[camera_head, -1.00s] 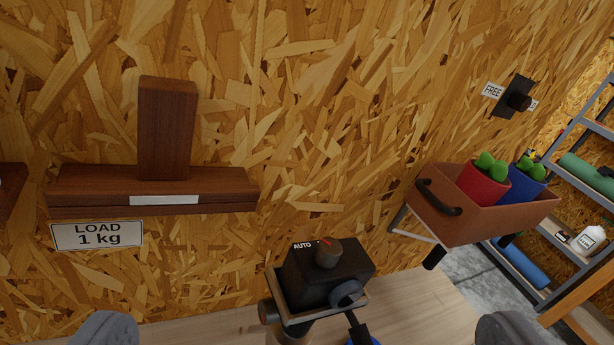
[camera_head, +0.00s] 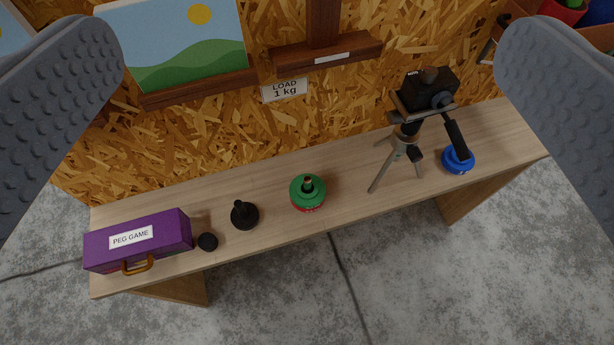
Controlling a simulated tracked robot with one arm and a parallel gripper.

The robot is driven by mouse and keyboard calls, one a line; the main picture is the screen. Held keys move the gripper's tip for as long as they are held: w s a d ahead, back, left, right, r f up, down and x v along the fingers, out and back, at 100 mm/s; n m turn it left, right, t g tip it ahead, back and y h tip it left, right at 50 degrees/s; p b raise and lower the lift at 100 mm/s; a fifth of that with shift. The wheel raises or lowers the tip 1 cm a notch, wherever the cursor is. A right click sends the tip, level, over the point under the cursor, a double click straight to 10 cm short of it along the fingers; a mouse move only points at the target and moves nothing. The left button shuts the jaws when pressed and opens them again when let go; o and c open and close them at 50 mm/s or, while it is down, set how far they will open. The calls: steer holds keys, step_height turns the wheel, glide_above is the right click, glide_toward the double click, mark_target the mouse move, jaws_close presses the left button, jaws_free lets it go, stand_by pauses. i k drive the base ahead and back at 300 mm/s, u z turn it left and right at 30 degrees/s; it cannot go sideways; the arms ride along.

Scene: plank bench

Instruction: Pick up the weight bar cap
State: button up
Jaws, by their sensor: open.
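A small round black piece (camera_head: 208,242) lies on the plank bench (camera_head: 345,178), just right of the purple box; it looks like the weight bar cap. A larger black piece with a knob on top (camera_head: 244,215) stands to its right and could also be a weight part; I cannot tell for sure. Further right is a stack of green and red weights (camera_head: 308,192) with a dark post through the middle. My gripper (camera_head: 308,85) is open and empty, its grey ridged fingers wide apart at the upper left and upper right, above and apart from the bench.
A purple "PEG GAME" box (camera_head: 138,242) fills the bench's left end. A tripod with a black head (camera_head: 424,92) stands right, with a blue weight (camera_head: 457,160) beside it. Behind are a wooden shelf (camera_head: 325,52), a "LOAD 1 kg" label (camera_head: 285,89) and a picture (camera_head: 180,45).

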mark_target(209, 243)
steer(key=u, duration=0.35)
steer(key=k, duration=0.95)
steer(key=z, duration=0.25)
